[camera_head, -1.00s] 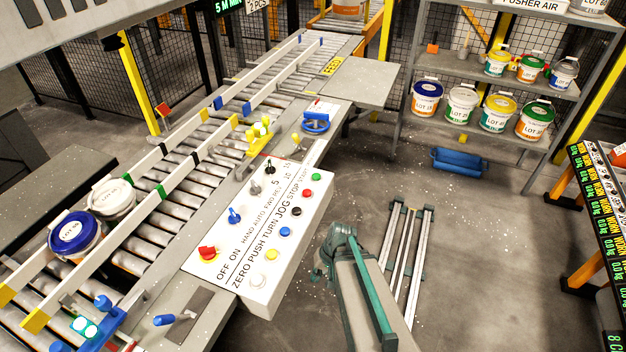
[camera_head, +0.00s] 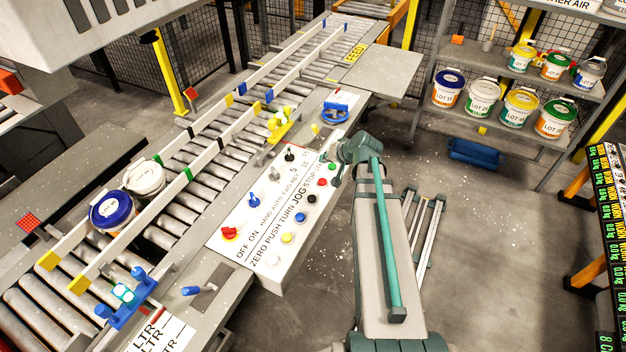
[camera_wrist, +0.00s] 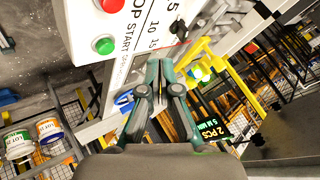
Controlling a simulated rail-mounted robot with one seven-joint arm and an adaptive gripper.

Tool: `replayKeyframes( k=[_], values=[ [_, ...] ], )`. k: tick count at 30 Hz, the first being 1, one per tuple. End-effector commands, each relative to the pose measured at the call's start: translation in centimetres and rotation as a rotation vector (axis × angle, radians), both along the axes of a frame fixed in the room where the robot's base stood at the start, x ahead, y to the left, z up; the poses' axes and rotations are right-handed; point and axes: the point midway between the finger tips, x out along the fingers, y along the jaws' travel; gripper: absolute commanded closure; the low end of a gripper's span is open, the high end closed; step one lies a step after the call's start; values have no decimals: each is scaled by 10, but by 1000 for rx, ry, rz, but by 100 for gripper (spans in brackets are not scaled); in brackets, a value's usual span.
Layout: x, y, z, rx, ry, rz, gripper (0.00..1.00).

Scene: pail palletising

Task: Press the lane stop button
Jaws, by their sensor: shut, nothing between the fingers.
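The red stop button (camera_head: 322,182) sits on the white control panel (camera_head: 240,222), beside the printed word STOP and between the black button (camera_head: 311,199) and the green start button (camera_head: 332,168). My gripper (camera_head: 337,179) is at the far right end of the panel, close to the red and green buttons. In the wrist view the gripper (camera_wrist: 160,72) is shut and empty; the green button (camera_wrist: 103,46) lies left of the fingers and the red button (camera_wrist: 97,4) is at the top edge. I cannot tell the height of the fingertips above the panel.
The roller conveyor (camera_head: 172,200) runs behind the panel, carrying a blue-lidded pail (camera_head: 112,212) and a white-lidded pail (camera_head: 145,178). Selector knobs, including a red one (camera_head: 230,233), stand on the panel. Shelved pails are at the right.

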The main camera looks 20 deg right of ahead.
Motion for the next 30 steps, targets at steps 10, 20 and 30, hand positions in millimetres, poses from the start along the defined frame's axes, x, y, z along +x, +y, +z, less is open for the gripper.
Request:
replayKeyframes(
  k=[10, 20, 30],
  values=[
    [5, -5, 10, -2, -22, -11, 100],
    [5, -4, 5, -2, -21, -11, 100],
    [5, -4, -28, -1, -19, -10, 100]
  ],
)
